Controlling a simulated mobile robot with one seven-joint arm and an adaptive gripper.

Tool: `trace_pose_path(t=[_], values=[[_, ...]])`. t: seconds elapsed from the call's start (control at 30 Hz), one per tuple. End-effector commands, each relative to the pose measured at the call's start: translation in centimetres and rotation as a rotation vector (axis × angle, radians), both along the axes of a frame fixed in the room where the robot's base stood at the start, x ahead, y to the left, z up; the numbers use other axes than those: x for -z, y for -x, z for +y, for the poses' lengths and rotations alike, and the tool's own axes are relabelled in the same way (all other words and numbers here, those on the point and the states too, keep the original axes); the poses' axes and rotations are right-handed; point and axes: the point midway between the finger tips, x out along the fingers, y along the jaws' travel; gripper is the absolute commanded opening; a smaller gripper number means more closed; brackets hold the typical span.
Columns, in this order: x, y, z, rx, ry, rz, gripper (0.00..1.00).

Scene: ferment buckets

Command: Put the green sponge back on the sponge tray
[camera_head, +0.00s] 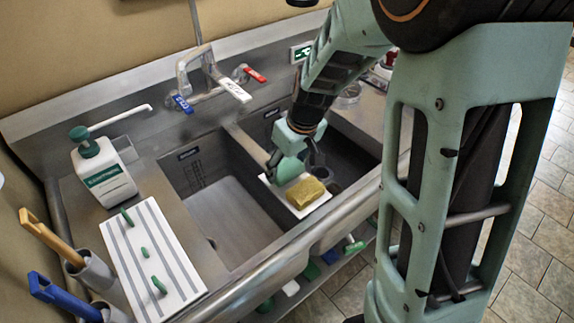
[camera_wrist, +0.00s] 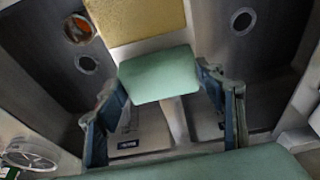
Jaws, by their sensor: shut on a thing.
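The green sponge (camera_head: 288,171) is held between the fingers of my gripper (camera_head: 292,160). In the wrist view the green sponge (camera_wrist: 160,75) spans the space between both fingers of my gripper (camera_wrist: 161,88). The white sponge tray (camera_head: 301,212) lies across the divider between the two sink basins. A yellow sponge (camera_head: 305,192) rests on its near part. In the wrist view the yellow sponge (camera_wrist: 135,18) is just beyond the green one, with a strip of white tray (camera_wrist: 150,46) between them. The green sponge is over the tray's far end; I cannot tell whether it touches.
A faucet (camera_head: 205,80) stands behind the basins. The left basin (camera_head: 225,215) is empty. A white bottle with a green pump (camera_head: 103,175) and a white board with green pieces (camera_head: 150,260) are at the left. Brushes with orange and blue handles (camera_head: 60,300) stand at the front left.

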Motion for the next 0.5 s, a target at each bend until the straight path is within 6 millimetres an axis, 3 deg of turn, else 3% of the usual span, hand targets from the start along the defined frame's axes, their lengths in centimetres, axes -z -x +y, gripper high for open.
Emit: trace_pose_path(t=[0.1, 0.5], values=[[1.3, 0.0, -0.1, 0.002, 0.0, 0.0, 0.36], [1.8, 0.0, -0.1, 0.001, -0.001, -0.002, 0.36]])
